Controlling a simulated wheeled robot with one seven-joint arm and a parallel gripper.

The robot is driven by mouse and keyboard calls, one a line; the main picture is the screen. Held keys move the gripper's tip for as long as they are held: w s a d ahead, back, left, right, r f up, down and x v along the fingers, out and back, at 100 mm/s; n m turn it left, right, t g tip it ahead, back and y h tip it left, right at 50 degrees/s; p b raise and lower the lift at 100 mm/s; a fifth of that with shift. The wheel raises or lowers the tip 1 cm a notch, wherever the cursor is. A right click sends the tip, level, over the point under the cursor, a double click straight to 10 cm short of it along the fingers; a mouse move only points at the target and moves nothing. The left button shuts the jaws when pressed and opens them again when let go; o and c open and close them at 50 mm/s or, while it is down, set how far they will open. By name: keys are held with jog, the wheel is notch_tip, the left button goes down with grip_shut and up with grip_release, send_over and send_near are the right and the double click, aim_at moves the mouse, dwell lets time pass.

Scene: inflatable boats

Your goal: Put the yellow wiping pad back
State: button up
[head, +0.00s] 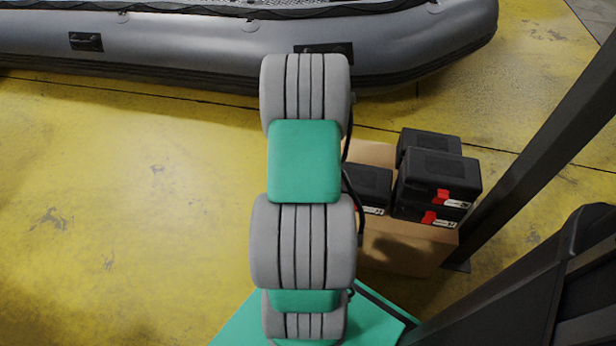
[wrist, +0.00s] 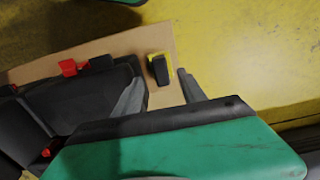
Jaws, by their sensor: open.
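A small black block with a yellow edge, which looks like the yellow wiping pad (wrist: 153,70), rests on the tan cardboard surface in the wrist view. My gripper (wrist: 161,76) is open. Its two grey fingertips show to the left and right of the pad, with nothing held between them. I cannot tell how far the fingertips are above the cardboard. In the head view my arm covers the middle, and neither the pad nor my gripper can be seen there.
A cardboard box (head: 402,246) carries several black cases (head: 438,178) with red latches, close to my arm. The cases (wrist: 85,98) also crowd the wrist view's left. A grey inflatable boat (head: 190,45) lies at the back. The yellow floor (head: 120,200) at left is clear.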

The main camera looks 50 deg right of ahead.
jog(key=w+a+r+n+p, duration=0.1)
jog(key=w+a+r+n, duration=0.25)
jog(key=a+r, duration=0.45)
jog(key=w+a+r+n, duration=0.35)
jog(key=a+r, duration=0.25)
jog(key=a, duration=0.4)
jog(key=s+a+r+n+t, duration=0.1)
jog(key=s+a+r+n, duration=0.1)
jog(key=a, duration=0.6)
jog(key=s+a+r+n+t, duration=0.1)
jog(key=s+a+r+n, duration=0.1)
jog(key=a, duration=0.7)
jog(key=shift+s+a+n, duration=0.3)
jog(key=shift+s+n, duration=0.55)
jog(key=shift+n, duration=0.35)
jog(key=shift+r, duration=0.1)
jog(key=shift+c, duration=0.6)
